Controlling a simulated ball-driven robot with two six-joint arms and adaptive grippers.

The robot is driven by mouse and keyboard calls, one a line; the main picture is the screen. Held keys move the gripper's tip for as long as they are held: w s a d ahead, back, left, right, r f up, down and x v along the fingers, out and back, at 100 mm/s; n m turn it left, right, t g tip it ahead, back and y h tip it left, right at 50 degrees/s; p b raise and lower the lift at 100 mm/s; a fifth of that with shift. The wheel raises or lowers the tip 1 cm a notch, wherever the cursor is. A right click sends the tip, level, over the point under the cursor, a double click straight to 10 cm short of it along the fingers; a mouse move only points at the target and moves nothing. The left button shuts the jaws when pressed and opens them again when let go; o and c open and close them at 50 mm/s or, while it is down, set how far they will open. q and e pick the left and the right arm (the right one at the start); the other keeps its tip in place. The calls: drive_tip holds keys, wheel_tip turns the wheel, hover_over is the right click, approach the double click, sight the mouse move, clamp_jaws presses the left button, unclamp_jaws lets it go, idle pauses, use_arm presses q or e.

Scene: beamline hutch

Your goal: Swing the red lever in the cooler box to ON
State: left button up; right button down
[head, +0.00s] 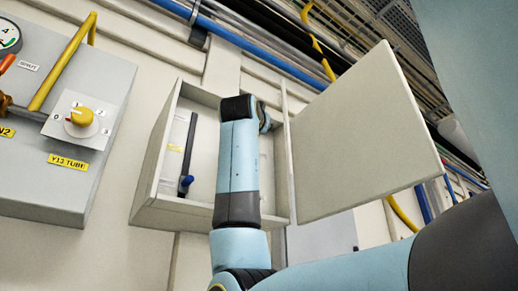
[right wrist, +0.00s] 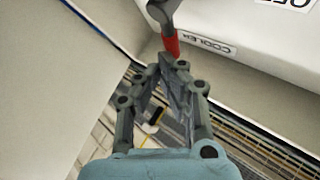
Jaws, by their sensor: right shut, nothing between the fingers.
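The open cooler box (head: 172,214) hangs on the wall in the middle of the head view. The red lever is hidden behind my right arm there. In the right wrist view its red grip (right wrist: 171,46) hangs from a grey lever arm (right wrist: 163,12), beside a COOLER label (right wrist: 208,46). My right gripper (right wrist: 174,62) is shut and empty, its fingertips just below the end of the red grip. I cannot tell whether they touch it. In the head view this gripper is hidden by its arm. My left gripper is not in view.
A blue-handled lever (head: 186,183) sits in the box's left part. The box door (head: 365,135) stands open to the right, near my right arm. A grey panel (head: 40,185) with a yellow knob (head: 81,116) and yellow pipe (head: 62,65) is at left.

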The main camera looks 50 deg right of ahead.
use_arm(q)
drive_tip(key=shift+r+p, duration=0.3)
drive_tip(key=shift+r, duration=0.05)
use_arm(e)
drive_tip(key=shift+s+d+f+m+g+y, duration=0.1)
drive_tip(key=shift+d+m+g+y, duration=0.3)
drive_tip(key=shift+m+g, duration=0.3)
drive_tip(key=shift+s+d+f+m+g+y, duration=0.1)
drive_tip(key=shift+d+m+g+y, duration=0.25)
drive_tip(key=shift+m+g, duration=0.35)
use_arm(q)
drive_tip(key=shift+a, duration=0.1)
